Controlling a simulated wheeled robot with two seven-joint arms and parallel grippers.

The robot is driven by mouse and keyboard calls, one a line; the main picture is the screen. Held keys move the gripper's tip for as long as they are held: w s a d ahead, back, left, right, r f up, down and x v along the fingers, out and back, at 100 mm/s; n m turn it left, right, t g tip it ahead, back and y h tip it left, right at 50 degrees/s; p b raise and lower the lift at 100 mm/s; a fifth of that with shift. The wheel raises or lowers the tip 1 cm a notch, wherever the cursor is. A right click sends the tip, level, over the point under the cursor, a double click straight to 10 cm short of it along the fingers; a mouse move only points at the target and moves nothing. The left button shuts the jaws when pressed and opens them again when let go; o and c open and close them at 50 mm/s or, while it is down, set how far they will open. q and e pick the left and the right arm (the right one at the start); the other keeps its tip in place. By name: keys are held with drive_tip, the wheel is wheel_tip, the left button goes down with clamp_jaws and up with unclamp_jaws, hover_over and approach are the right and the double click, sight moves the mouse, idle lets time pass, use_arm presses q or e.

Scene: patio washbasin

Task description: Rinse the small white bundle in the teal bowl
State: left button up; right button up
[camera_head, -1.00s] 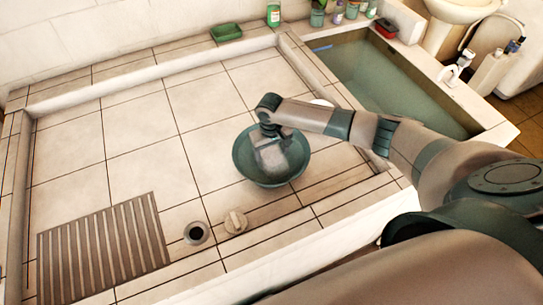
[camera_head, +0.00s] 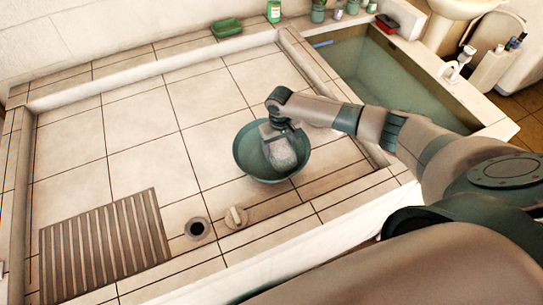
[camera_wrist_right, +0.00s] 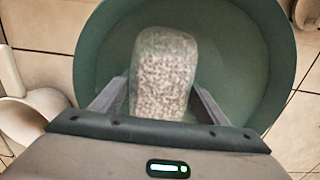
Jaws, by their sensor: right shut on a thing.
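The small white bundle (camera_head: 283,155) is a pale, speckled, rounded block inside the teal bowl (camera_head: 243,160). The bowl stands on the tiled floor of the washbasin and holds greenish water. My right gripper (camera_head: 277,138) reaches down into the bowl from above, shut on the near end of the bundle. In the right wrist view the bundle (camera_wrist_right: 163,75) sits between the two fingers, over or in the water; I cannot tell how deep. The bowl (camera_wrist_right: 262,50) surrounds it there. My left gripper is not in view.
A drain hole (camera_head: 197,229) and a round pale stopper (camera_head: 236,217) lie in front of the bowl, beside a ribbed washboard area (camera_head: 105,245). A water-filled trough (camera_head: 370,75) is at the right. A white vessel (camera_wrist_right: 35,115) lies beside the bowl. Tiles left of the bowl are clear.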

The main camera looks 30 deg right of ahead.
sight(271, 151)
drive_tip(key=shift+a, duration=0.1)
idle(0.3)
drive_tip(key=shift+w+a+r+p, duration=0.1)
drive_tip(key=shift+a+p, duration=0.5)
drive_tip(key=shift+a, duration=0.9)
drive_tip(key=shift+w+a+p, duration=0.1)
drive_tip(key=shift+a+p, duration=0.25)
drive_tip(key=shift+a, duration=1.05)
drive_tip(key=shift+d, duration=0.15)
drive_tip(key=shift+s+d+p, duration=0.2)
drive_tip(key=shift+d+p, duration=0.3)
drive_tip(key=shift+d, duration=2.4)
drive_tip(key=shift+a, duration=0.2)
drive_tip(key=shift+w+a+p, duration=0.1)
drive_tip(key=shift+a+p, duration=0.45)
drive_tip(key=shift+a, duration=0.9)
drive_tip(key=shift+w+a, duration=0.1)
drive_tip(key=shift+a, duration=1.3)
drive_tip(key=shift+d+p, duration=0.15)
drive_tip(key=shift+p, duration=0.15)
